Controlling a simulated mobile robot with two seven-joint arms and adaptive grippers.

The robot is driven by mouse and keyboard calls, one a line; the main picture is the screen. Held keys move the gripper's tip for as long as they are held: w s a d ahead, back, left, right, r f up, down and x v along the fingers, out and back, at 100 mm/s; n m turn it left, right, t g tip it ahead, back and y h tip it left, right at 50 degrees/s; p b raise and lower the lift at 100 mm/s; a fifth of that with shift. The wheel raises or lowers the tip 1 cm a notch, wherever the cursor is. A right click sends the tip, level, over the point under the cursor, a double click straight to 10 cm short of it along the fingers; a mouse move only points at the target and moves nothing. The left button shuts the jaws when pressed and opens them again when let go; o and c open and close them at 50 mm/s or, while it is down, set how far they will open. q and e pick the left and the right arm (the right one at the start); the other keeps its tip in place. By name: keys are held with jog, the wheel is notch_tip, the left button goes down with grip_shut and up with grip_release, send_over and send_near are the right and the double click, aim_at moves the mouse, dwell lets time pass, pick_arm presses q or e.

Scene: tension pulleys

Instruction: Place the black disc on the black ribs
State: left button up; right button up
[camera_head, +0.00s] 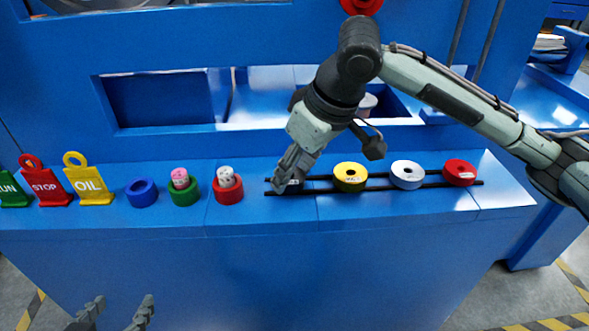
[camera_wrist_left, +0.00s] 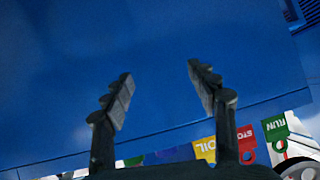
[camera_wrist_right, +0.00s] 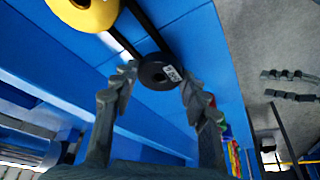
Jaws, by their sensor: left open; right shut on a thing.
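The black disc (camera_wrist_right: 158,74), with a white label, is between the fingers of my right gripper (camera_wrist_right: 156,85) in the right wrist view. In the head view the right gripper (camera_head: 290,180) is shut on the disc at the left end of the black ribs (camera_head: 325,184). The disc (camera_head: 293,186) is mostly hidden by the fingers there. It appears to be at the ribs; I cannot tell whether it rests on them. The ribs (camera_wrist_right: 125,42) run up to it in the right wrist view. My left gripper (camera_head: 113,312) is open and empty, low in front of the blue bench; it also shows in the left wrist view (camera_wrist_left: 160,95).
Yellow (camera_head: 350,177), white (camera_head: 407,174) and red (camera_head: 460,172) discs sit on the ribs to the right. Red (camera_head: 228,193), green (camera_head: 184,196) and blue (camera_head: 142,192) rings stand left, then OIL (camera_head: 90,182), STOP (camera_head: 47,186) and RUN (camera_head: 10,192) tags. The bench front strip is clear.

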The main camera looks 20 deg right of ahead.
pick_arm(q)
jog(key=shift+s+a+f, duration=0.1)
jog(key=shift+a+f, duration=0.05)
jog(key=shift+a, duration=0.05)
pick_arm(e)
jog(key=shift+f, duration=0.1)
jog(key=o, duration=1.4)
jog(key=p+v, duration=0.1)
jog(key=v, duration=0.4)
jog(key=shift+r, duration=0.3)
pick_arm(q)
jog(key=s+a+f+n+g+y+p, duration=0.1)
jog(key=s+a+f+g+y+p, duration=0.1)
jog(key=s+a+f+g, duration=0.4)
jog(key=shift+s+a+n+g+y, duration=0.3)
jog(key=shift+s+a+g+y, duration=0.45)
jog(key=shift+s+a, duration=1.65)
pick_arm(e)
jog(key=v, duration=0.6)
jog(key=shift+s+r, duration=0.2)
jog(key=shift+r, duration=0.1)
pick_arm(q)
jog(key=shift+s+d, duration=0.4)
jog(key=shift+d, duration=0.05)
